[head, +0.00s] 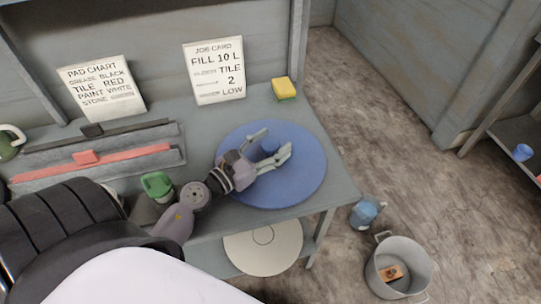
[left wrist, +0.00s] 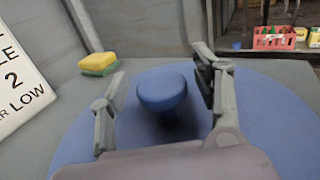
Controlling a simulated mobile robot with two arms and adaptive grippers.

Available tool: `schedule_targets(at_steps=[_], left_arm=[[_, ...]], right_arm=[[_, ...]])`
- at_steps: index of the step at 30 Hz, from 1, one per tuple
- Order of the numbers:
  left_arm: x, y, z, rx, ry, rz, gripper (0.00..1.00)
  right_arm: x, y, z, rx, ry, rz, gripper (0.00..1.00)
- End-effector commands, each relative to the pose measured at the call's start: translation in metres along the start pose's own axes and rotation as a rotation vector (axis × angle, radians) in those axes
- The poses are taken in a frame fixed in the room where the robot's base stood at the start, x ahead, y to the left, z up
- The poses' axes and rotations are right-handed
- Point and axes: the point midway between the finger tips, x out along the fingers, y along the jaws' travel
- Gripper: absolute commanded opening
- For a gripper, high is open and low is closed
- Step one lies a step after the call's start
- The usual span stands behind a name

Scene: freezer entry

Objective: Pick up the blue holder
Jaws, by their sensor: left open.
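The blue holder is a wide flat blue disc (head: 305,175) with a round knob at its middle, lying on the grey workbench. Its knob (left wrist: 162,92) stands up on a short stem in the left wrist view. My left gripper (head: 277,146) is open above the disc, with its fingers on either side of the knob. In the left wrist view the knob sits between the two fingers, apart from both. In the head view the knob is partly hidden by the fingers. My right gripper is not in view.
A yellow and green sponge (head: 284,89) lies at the bench's back right corner. A job card (head: 214,72) and a pad chart (head: 102,88) lean at the back. A white disc (head: 262,248) lies on the lower shelf. A grey bucket (head: 398,267) stands on the floor.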

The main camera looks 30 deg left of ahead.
Motion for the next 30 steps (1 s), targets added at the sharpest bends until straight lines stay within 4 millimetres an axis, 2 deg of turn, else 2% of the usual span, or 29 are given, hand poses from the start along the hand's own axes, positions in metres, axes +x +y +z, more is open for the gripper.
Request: schedule_targets(at_steps=[2, 28, 30], left_arm=[[-0.0002, -0.0001, -0.0002, 0.0, 0.0, 0.0, 0.58], [-0.0005, 0.0, 0.0002, 0.0, -0.001, 0.0, 0.0], [-0.0005, 0.0, 0.0002, 0.001, -0.001, 0.0, 0.0]], right_arm=[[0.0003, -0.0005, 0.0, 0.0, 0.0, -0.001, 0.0], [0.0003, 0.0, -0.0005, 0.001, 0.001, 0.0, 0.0], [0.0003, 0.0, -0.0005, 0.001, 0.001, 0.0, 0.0]])
